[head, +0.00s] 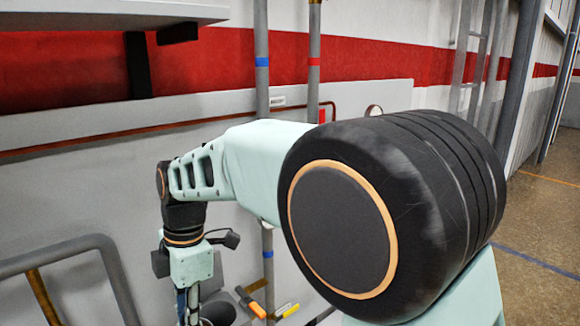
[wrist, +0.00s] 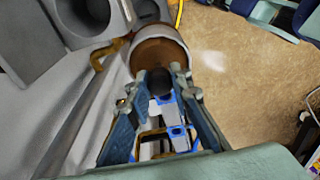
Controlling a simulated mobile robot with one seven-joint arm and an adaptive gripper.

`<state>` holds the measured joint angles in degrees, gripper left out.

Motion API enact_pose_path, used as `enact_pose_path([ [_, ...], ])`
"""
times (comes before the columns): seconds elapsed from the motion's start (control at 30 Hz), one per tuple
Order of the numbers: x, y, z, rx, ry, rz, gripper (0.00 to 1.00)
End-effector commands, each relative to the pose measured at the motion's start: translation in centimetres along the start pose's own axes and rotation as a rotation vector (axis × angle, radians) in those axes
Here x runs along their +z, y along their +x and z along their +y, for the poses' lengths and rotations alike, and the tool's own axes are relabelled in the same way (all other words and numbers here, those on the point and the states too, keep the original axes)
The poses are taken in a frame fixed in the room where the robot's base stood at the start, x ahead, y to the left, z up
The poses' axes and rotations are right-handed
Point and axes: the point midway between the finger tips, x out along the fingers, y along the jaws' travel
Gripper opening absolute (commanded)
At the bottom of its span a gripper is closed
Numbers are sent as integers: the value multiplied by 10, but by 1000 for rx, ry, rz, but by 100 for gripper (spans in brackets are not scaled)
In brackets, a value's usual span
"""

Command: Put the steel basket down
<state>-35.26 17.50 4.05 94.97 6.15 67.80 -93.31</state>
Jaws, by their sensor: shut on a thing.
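In the wrist view, a round can-like vessel with a grey side and a brown top or inside (wrist: 160,48) lies just beyond my fingertips. I take it for the steel basket. My gripper (wrist: 160,84) has its two fingers drawn in on a dark rounded part at the vessel's near side. The fingers hide much of that contact. In the head view, my gripper (head: 193,308) points down at the bottom edge and its fingertips are cut off. A dark round shape shows beside it there, too cropped to identify.
A grey tubular rail (head: 70,250) stands left of my gripper. Orange and yellow handles (head: 252,303) lie to its right. In the wrist view, grey box-like parts (wrist: 35,35) stand left of the vessel, and open tan floor (wrist: 250,70) lies to the right.

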Motion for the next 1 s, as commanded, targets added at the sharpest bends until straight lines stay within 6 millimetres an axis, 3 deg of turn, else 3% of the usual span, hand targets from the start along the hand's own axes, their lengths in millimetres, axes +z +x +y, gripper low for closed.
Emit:
enact_pose_path([
  [0.37,65,23,-34,55,466,-1,0],
  [1.0,263,98,-134,230,1917,-3,0],
])
